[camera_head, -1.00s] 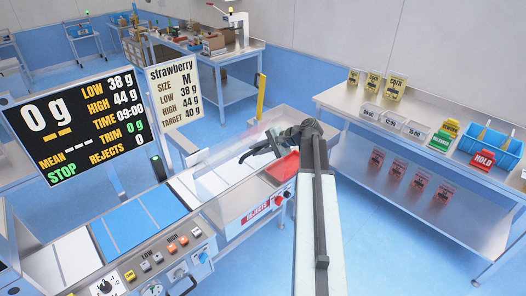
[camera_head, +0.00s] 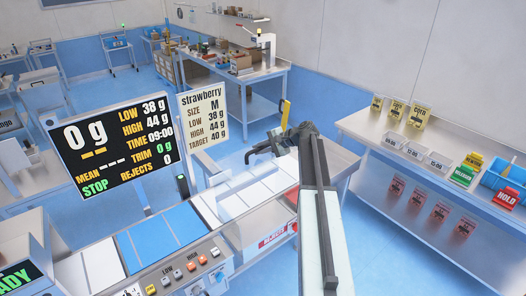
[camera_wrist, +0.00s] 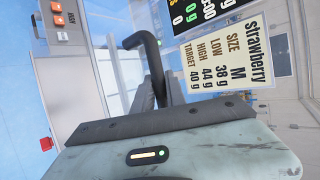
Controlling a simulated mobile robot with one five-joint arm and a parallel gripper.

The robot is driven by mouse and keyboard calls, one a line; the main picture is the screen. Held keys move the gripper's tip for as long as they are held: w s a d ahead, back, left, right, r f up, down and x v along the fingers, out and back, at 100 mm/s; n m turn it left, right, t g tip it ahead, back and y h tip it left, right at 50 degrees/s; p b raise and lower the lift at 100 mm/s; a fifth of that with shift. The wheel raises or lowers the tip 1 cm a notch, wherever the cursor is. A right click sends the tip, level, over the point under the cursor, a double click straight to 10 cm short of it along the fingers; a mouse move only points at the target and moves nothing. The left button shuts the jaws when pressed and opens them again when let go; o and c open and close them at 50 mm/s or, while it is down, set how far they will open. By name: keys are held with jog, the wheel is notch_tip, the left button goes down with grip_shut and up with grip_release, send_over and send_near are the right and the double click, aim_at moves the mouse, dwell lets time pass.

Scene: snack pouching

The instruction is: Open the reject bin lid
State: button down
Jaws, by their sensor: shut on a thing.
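My gripper (camera_head: 262,152) is up above the bin's back side, at the end of my arm, which reaches in from the bottom. The exact grip point and the lid's angle cannot be told.
The weigher screen (camera_head: 115,147) and the strawberry card (camera_head: 203,117) stand left of my gripper. The conveyor (camera_head: 163,231) runs along the front left. A steel bench (camera_head: 400,145) with cards and a blue bin (camera_head: 500,180) stands right. Blue floor lies between.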

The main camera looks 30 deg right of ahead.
jog(key=shift+a, duration=0.1)
jog(key=c, duration=1.4)
grip_release()
jog(key=shift+o, duration=0.2)
jog(key=shift+r, duration=0.15)
jog(key=p+v, duration=0.4)
jog(key=v, duration=0.3)
jog(key=shift+r, duration=0.15)
jog(key=shift+s+d, duration=0.3)
jog(key=shift+w+a, duration=0.1)
